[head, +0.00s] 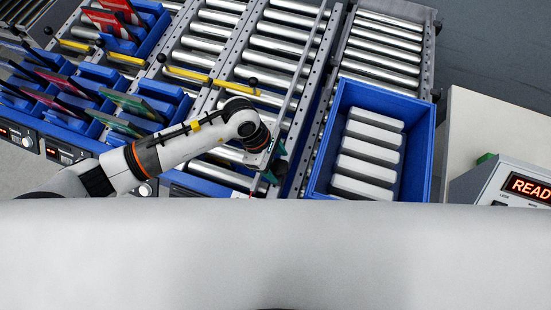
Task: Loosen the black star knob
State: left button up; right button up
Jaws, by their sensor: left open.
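My left gripper (275,165) reaches in from the left and points down over the near end of the roller lanes, just left of the blue crate. Its dark teal fingertips are apart, with nothing visible between them. Several small black knobs sit along the lane rails, among them one (252,81) beyond my left wrist and one (161,58) further left. They are too small to tell whether any is star-shaped, and none is seen in a gripper. My wrist hides part of the rail beneath it. My right gripper is not in view.
A blue crate (427,135) holding several pale blocks (366,165) stands on the right roller lane. A box with a red lit display (528,187) is at the right edge. Blue racks with coloured panels (130,104) stand at the left. The lower third is blocked from view.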

pick_arm(q)
jog(key=c, duration=1)
jog(key=shift+o, duration=0.2)
